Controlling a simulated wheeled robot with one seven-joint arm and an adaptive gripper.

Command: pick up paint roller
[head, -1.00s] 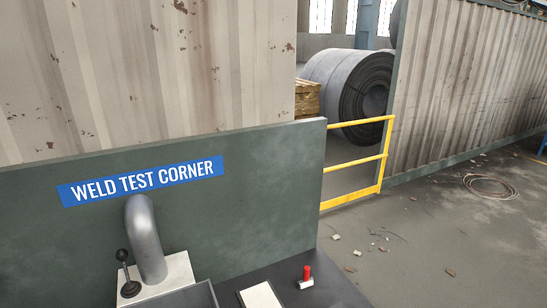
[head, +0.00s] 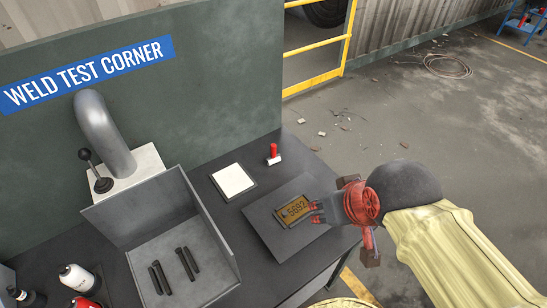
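The likely paint roller is a small item with an upright red handle (head: 273,150) and a white base piece (head: 275,159). In the head view it stands near the back right of the dark worktable (head: 232,205), beside the green panel. My gripper (head: 315,212) is at the table's right side, below and right of the roller, pointing left. Its red-tipped fingers look apart, with nothing visible held between them. It is clear of the roller and appears over or beside a brass plate marked with digits (head: 296,209); its height is hard to tell.
A grey open tray (head: 205,255) holds several dark rods. A white pad (head: 233,181) lies left of the roller. A bent grey pipe (head: 100,125) and a black-knobbed lever (head: 95,170) stand at back left. Bottles (head: 78,278) stand at front left. A yellow rail (head: 315,83) is behind.

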